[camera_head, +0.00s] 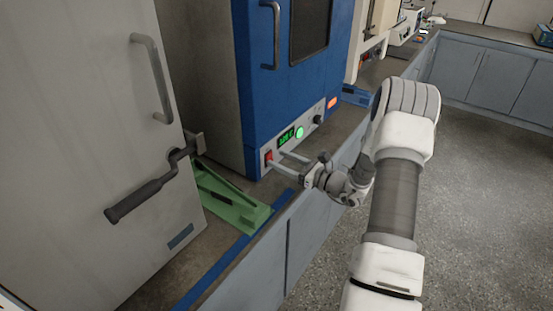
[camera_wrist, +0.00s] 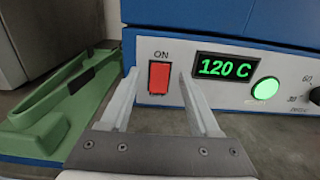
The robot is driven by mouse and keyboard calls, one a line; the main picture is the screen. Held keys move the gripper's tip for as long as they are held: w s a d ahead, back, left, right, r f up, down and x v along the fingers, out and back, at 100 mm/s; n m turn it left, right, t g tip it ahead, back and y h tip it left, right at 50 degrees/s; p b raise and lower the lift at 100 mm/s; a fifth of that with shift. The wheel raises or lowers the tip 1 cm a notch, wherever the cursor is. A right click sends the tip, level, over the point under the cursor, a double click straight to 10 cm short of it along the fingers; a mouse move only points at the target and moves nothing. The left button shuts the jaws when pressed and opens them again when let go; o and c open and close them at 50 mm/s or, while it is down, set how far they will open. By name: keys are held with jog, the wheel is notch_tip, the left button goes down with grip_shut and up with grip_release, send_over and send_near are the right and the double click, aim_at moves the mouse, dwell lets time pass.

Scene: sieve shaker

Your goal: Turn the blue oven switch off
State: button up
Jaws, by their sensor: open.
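The blue oven (camera_head: 222,88) stands on the counter, with a pale control panel along its lower front. Its red rocker switch (camera_wrist: 159,77) sits under the word ON at the panel's left end; it also shows in the head view (camera_head: 268,156). Beside it a display (camera_wrist: 227,67) reads 120 C in green, and a round green light (camera_wrist: 265,88) is lit. My gripper (camera_wrist: 158,80) is open and empty. Its two fingers point at the panel, one on each side of the switch in the wrist view. I cannot tell whether the fingertips touch the panel.
A green angled stand (camera_head: 228,203) lies on the counter left of my gripper. A large grey cabinet (camera_head: 85,120) with a dark lever handle (camera_head: 145,195) stands further left. A black knob (camera_head: 318,119) is at the panel's right. The floor (camera_head: 470,190) at right is clear.

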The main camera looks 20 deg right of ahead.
jog(key=shift+x, duration=1)
grip_shut()
